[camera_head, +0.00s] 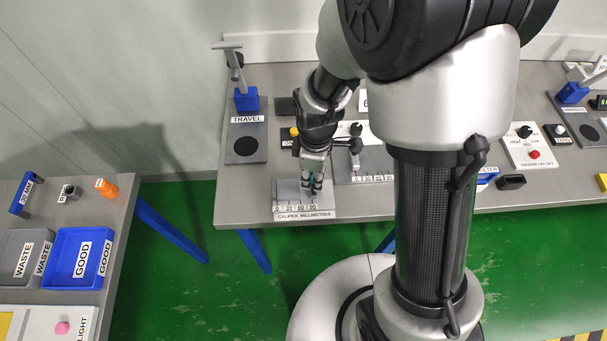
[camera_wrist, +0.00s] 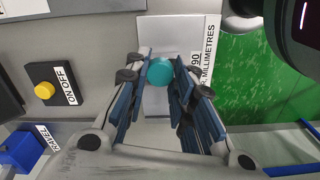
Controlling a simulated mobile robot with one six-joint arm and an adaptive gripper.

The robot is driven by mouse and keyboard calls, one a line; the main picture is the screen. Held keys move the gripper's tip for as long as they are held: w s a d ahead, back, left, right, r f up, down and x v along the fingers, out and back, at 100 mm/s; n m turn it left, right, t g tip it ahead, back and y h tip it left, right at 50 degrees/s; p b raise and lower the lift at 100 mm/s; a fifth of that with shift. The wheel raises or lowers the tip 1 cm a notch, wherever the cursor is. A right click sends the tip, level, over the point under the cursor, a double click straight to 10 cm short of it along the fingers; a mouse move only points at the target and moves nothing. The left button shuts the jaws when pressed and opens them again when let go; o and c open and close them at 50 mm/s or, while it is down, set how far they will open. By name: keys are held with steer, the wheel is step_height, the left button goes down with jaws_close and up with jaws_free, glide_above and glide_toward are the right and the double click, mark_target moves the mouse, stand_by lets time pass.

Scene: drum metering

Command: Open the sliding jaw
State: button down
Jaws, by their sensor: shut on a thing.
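The caliper, a grey plate with a millimetre scale (camera_head: 287,196), lies near the front edge of the bench. It also shows in the wrist view (camera_wrist: 155,32). My gripper (camera_head: 312,184) points down over the caliper's right part. In the wrist view my gripper (camera_wrist: 158,78) has its blue-padded fingers on both sides of a round teal knob (camera_wrist: 160,71), shut on it. The knob appears to belong to the sliding jaw. The jaw itself and much of the scale are hidden by the fingers, so I cannot read its position.
A yellow ON/OFF button (camera_wrist: 45,90) is left of the caliper in the wrist view. The TRAVEL stand (camera_head: 246,143) is behind it to the left. Another scaled plate (camera_head: 362,166) lies close on the right. A separate table with a blue GOOD tray (camera_head: 66,276) is at left.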

steer(key=shift+d, duration=0.5)
steer(key=c, duration=1.3)
jaws_free()
steer(key=shift+a, duration=0.1)
steer(key=shift+c, duration=0.2)
step_height(320, 180, up, 12)
